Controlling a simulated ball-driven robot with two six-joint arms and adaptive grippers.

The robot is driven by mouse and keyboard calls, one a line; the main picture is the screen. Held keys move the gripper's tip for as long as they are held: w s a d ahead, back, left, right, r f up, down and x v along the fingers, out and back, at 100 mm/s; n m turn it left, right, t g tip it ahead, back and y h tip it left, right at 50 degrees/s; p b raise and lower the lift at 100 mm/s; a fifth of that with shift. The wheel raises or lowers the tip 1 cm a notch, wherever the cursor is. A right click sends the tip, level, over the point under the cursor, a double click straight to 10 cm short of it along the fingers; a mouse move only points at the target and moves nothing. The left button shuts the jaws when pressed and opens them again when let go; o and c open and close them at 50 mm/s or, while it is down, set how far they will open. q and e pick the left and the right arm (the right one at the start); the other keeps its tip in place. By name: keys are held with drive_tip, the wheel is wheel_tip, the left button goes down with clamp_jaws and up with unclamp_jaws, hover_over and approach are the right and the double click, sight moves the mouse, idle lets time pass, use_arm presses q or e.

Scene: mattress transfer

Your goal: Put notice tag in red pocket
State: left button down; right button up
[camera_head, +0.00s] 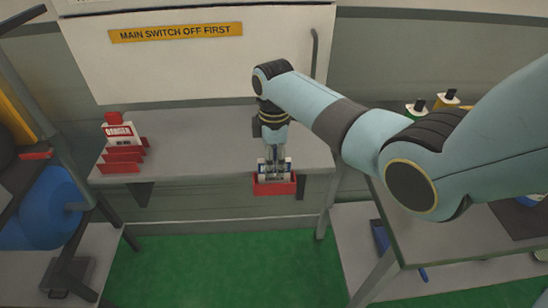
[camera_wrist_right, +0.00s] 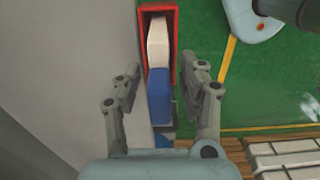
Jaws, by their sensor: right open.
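The red pocket (camera_head: 274,189) hangs at the front edge of the grey shelf; its red rim also shows at the top of the right wrist view (camera_wrist_right: 171,12). A white and blue tag (camera_head: 264,178), which looks like the notice tag, sits upright in it. In the right wrist view, its blue part (camera_wrist_right: 159,95) lies between my open fingers with gaps on both sides, and a white part lies within the red walls. My right gripper (camera_head: 277,166) points down over the pocket and hides part of the tag. My left gripper is not in view.
A red and white DANGER tag (camera_head: 120,133) stands in a red stepped holder (camera_head: 122,167) on the grey shelf (camera_head: 195,148). A white cabinet door (camera_head: 200,65) is behind. A second table (camera_head: 450,235) stands right. Green floor (camera_head: 220,270) is open below.

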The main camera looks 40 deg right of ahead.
wheel_tip(320, 180, up, 12)
drive_tip(key=shift+r, duration=0.15)
idle(0.3)
idle(0.4)
